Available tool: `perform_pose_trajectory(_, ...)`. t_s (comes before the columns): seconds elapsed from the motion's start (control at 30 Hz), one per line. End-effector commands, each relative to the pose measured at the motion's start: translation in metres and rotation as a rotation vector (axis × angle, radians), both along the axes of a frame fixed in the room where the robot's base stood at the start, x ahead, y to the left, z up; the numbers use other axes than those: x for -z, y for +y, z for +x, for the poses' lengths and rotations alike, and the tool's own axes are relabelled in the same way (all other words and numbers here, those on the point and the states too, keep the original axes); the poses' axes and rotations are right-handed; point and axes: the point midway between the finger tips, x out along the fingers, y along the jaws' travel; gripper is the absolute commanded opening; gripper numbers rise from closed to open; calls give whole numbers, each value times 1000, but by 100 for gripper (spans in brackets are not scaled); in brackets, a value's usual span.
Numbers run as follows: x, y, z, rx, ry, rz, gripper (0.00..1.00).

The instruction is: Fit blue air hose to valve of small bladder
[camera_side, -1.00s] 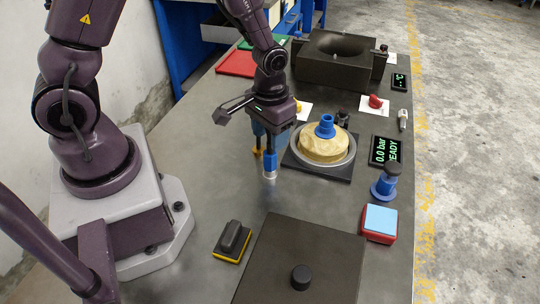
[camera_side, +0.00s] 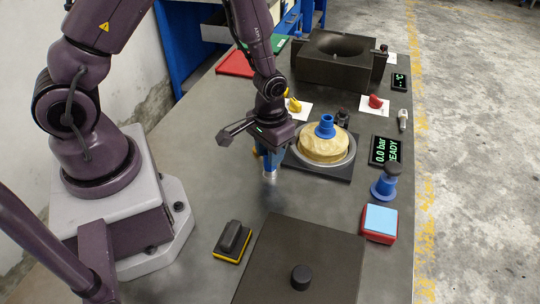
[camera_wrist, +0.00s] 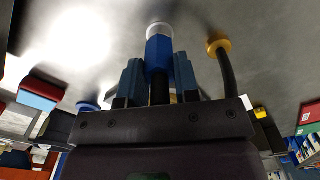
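The blue air hose end (camera_wrist: 159,52) is a hexagonal blue fitting with a pale round tip and a dark hose; in the side view its tip (camera_side: 269,178) is low over the table. My gripper (camera_wrist: 159,75) has its fingers on either side of this fitting, whose tip sticks out past them. I cannot tell whether the fingers press on it. The small bladder (camera_side: 322,147) is a tan, round body with a blue valve (camera_side: 325,127) upright on top. It sits right of my gripper on a round grey plate, apart from the hose.
A yellow-ended hose (camera_wrist: 218,43) is close beside my gripper. A dark block with a round hollow (camera_side: 340,60) stands at the back. A blue-handled stamp (camera_side: 385,182), red-blue block (camera_side: 379,223), black-yellow block (camera_side: 233,241) and dark lid (camera_side: 303,255) lie nearby.

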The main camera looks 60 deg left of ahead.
Motion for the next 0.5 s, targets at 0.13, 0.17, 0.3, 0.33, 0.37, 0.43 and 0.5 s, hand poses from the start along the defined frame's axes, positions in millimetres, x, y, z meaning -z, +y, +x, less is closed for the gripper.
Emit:
perform_pose_trajectory(0.13, -1, 0, 0, 0, 0, 0, 5)
perform_pose_trajectory(0.17, -1, 0, 0, 0, -1, 0, 5)
perform_pose_trajectory(0.3, -7, 0, 0, 0, -1, 0, 4)
perform_pose_trajectory(0.33, -8, 0, 0, 0, -1, 0, 4)
perform_pose_trajectory(0.37, -10, 0, 0, 0, -1, 0, 4)
perform_pose_trajectory(0.43, -14, 0, 0, 0, -2, 1, 4)
perform_pose_trajectory(0.5, -17, 0, 0, 0, 0, 0, 4)
